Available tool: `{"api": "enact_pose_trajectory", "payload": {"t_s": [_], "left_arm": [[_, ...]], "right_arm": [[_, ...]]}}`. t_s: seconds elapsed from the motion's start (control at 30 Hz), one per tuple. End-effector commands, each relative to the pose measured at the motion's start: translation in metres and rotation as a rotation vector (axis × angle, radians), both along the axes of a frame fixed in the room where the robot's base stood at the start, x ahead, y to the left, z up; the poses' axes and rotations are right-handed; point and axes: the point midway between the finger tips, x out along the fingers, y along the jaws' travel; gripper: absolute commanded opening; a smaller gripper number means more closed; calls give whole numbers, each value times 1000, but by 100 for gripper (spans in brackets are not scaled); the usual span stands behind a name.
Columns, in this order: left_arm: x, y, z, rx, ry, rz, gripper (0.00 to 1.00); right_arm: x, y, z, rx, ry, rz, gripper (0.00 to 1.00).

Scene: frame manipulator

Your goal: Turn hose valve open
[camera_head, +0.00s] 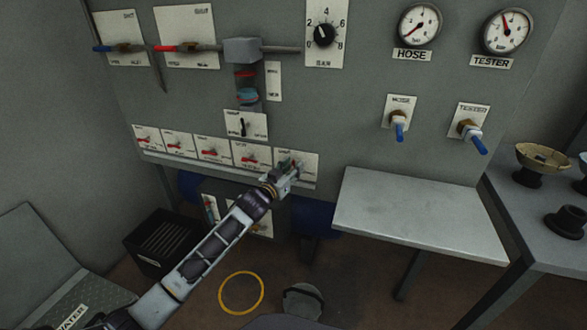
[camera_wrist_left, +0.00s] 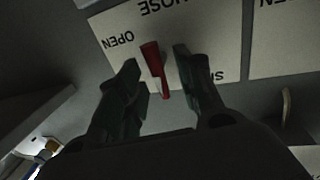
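The hose valve's red lever (camera_wrist_left: 155,70) stands out from a white plate (camera_wrist_left: 125,30) in the left wrist view. The plate appears upside down there, with HOSE at the top, OPEN on the left and a partly hidden word starting SH at lower right. My left gripper (camera_wrist_left: 157,64) is open, with one finger on each side of the lever and visible gaps to both. In the head view my left gripper (camera_head: 290,170) is at the rightmost plate (camera_head: 311,160) of the lower row and hides most of its lever. My right gripper is not in view.
More red-lever plates (camera_head: 213,150) continue leftward. A HOSE gauge (camera_head: 420,24) and TESTER gauge (camera_head: 506,31) sit above two blue-handled taps. A grey shelf (camera_head: 420,215) juts out right of the gripper. A side table (camera_head: 545,220) holds bowls.

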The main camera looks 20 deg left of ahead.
Motion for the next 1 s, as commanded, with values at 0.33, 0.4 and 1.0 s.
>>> {"api": "enact_pose_trajectory", "payload": {"t_s": [0.33,0.4,1.0], "left_arm": [[11,-2,1,0,-1,0,36],[11,-2,1,0,-1,0,36],[11,-3,1,0,-1,0,0]], "right_arm": [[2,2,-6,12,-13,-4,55],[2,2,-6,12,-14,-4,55],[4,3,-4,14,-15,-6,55]]}}
